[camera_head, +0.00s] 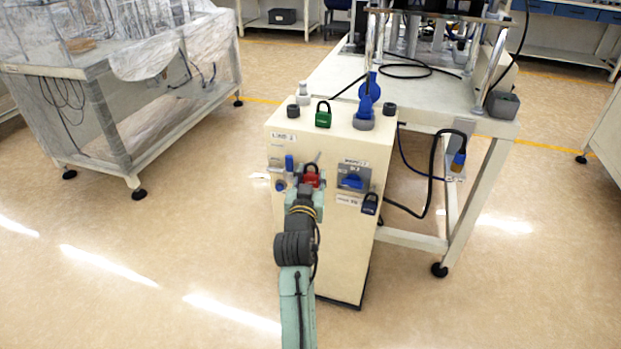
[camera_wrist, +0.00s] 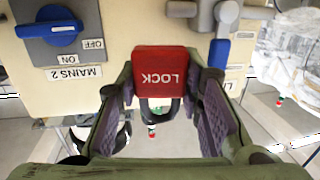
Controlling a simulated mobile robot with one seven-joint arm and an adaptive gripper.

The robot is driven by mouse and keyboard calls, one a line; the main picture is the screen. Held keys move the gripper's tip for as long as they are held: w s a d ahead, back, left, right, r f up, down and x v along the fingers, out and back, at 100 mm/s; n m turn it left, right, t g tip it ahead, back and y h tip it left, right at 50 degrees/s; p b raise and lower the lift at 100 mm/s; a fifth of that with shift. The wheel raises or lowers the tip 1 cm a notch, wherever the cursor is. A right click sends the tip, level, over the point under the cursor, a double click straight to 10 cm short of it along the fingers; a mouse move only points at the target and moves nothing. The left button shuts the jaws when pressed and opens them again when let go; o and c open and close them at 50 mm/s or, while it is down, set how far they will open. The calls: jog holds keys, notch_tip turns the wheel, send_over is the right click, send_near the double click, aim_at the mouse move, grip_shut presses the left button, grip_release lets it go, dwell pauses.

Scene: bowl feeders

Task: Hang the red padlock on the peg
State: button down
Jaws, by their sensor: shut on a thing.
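My gripper (camera_head: 308,188) is shut on the red padlock (camera_head: 312,180), in front of the upper front face of the cream cabinet (camera_head: 335,240). In the wrist view, my gripper's fingers (camera_wrist: 163,85) sit on both sides of the padlock (camera_wrist: 166,68). Its red body carries the word LOCK, upside down in that view, and its dark shackle points toward the bottom of the picture. In the head view the shackle shows above the body. I cannot make out the peg clearly. My gripper hides part of the cabinet front.
Close by on the front are a blue rotary switch (camera_head: 352,181), marked MAINS 2 in the wrist view (camera_wrist: 60,35), and a grey valve with blue handle (camera_wrist: 218,50). A dark blue padlock (camera_head: 370,204) hangs at right. A green padlock (camera_head: 323,118) stands on top.

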jog(key=shift+w+d, duration=0.25)
jog(key=shift+w, duration=0.4)
jog(key=shift+w+d, duration=0.2)
jog(key=shift+w, duration=0.5)
jog(key=shift+w+d, duration=0.25)
jog(key=shift+w, duration=0.4)
jog(key=shift+f, duration=0.3)
dwell(0.7)
jog(key=c, duration=1)
grip_release()
jog(key=shift+c, duration=0.2)
jog(key=shift+o, duration=0.3)
jog(key=shift+o, duration=0.9)
jog(key=shift+s+a+r+p, duration=0.1)
jog(key=shift+s+a+p, duration=0.1)
jog(key=shift+s, duration=0.95)
jog(key=shift+s+a+r+p, duration=0.1)
jog(key=shift+s+a, duration=0.05)
jog(key=shift+s, duration=1.05)
jog(key=shift+s+a+p, duration=0.1)
jog(key=shift+s+a, duration=0.1)
jog(key=shift+s, duration=0.95)
